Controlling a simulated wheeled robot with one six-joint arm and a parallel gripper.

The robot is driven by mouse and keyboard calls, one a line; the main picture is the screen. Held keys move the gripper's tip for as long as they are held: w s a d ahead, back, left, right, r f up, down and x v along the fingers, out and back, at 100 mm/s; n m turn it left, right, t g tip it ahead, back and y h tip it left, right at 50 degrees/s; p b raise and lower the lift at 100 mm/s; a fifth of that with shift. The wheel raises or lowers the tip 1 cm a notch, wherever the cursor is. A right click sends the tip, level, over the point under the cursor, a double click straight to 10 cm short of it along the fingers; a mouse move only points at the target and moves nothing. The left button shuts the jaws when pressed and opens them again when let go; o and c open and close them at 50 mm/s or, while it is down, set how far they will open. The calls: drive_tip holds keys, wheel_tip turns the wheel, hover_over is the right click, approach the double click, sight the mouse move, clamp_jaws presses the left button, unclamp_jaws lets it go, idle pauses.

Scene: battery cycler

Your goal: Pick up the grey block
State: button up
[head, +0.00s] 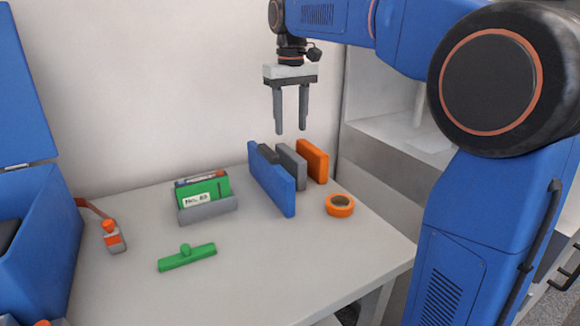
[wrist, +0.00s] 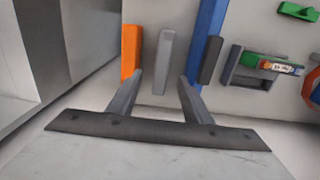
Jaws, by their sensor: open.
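The grey block (head: 291,167) stands upright on the table, between a blue panel (head: 272,183) and an orange block (head: 316,160). A smaller dark grey block (head: 267,154) stands beside the blue panel, partly hidden by it. My gripper (head: 291,131) is open and empty, pointing down above the grey block, with a gap between the fingertips and its top. In the wrist view the grey block (wrist: 164,62) lies between the two fingers, the orange block (wrist: 131,50) to the left, and the blue panel (wrist: 207,28) and dark block (wrist: 210,60) to the right.
An orange tape ring (head: 340,205) lies right of the blue panel.

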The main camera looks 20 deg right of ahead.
sight(290, 152)
drive_tip(key=shift+s+a+f, duration=0.1)
drive_tip(key=shift+f, duration=2.2)
drive_tip(key=shift+s+a+f, duration=0.1)
drive_tip(key=shift+f, duration=2.15)
drive_tip(key=c, duration=1.1)
